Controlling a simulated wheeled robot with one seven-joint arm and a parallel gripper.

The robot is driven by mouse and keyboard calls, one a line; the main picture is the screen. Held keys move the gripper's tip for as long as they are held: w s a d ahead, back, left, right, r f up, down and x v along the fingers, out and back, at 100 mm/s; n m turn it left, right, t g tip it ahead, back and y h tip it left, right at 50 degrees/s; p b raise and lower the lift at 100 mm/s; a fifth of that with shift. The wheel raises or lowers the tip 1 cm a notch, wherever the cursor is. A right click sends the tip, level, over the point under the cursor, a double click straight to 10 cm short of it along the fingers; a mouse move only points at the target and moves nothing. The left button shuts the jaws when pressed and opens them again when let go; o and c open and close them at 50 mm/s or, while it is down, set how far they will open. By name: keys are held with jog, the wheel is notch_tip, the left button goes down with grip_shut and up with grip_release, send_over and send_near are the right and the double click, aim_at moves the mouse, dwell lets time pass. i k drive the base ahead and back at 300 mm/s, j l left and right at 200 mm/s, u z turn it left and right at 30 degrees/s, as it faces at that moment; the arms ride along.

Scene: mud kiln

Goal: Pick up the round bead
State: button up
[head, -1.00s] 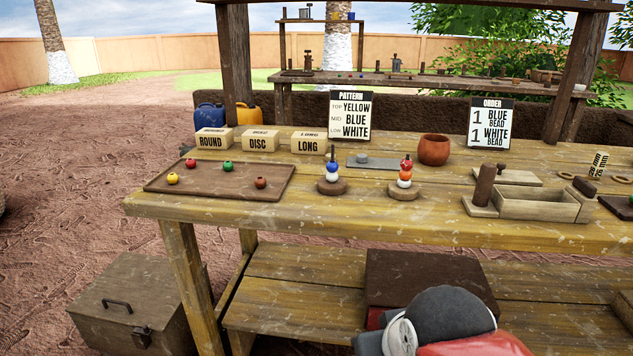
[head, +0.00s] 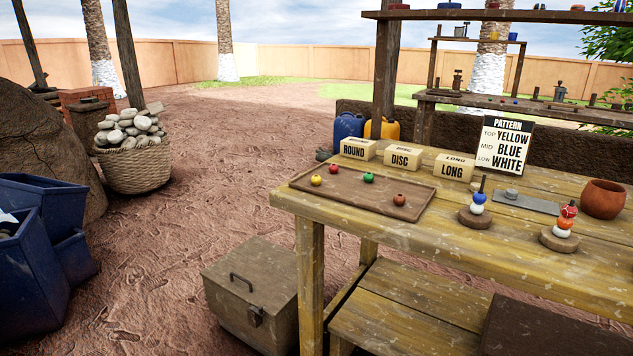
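Several small round beads lie on the brown wooden tray (head: 335,191) at the table's left end: a yellow bead (head: 317,180), a red bead (head: 333,169), a green bead (head: 369,177) and a brown-red bead (head: 399,199). They are too small for me to tell their exact shapes apart. A block labelled ROUND (head: 358,148) stands behind the tray, beside the DISC block (head: 403,157) and the LONG block (head: 454,167). A peg stand (head: 480,220) holds a blue bead over a white one. Another stand (head: 558,241) holds red, orange and white beads. My gripper is not in view.
The wooden table (head: 430,255) has a lower shelf. A lidded chest (head: 250,290) stands on the ground at its left. A clay pot (head: 603,199) and a pattern sign (head: 504,147) stand on the table. Open dirt ground lies left, with blue bins (head: 40,260) and a stone-filled basket (head: 135,172).

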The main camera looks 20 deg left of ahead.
aim_at(315, 179)
jog(key=i+u, duration=0.1)
jog(key=u, duration=0.35)
jog(key=i+u, duration=0.1)
jog(key=u, duration=0.3)
jog(key=i+u, duration=0.1)
jog(key=u, duration=0.35)
jog(key=i+l+u, duration=0.1)
jog(key=u, duration=0.3)
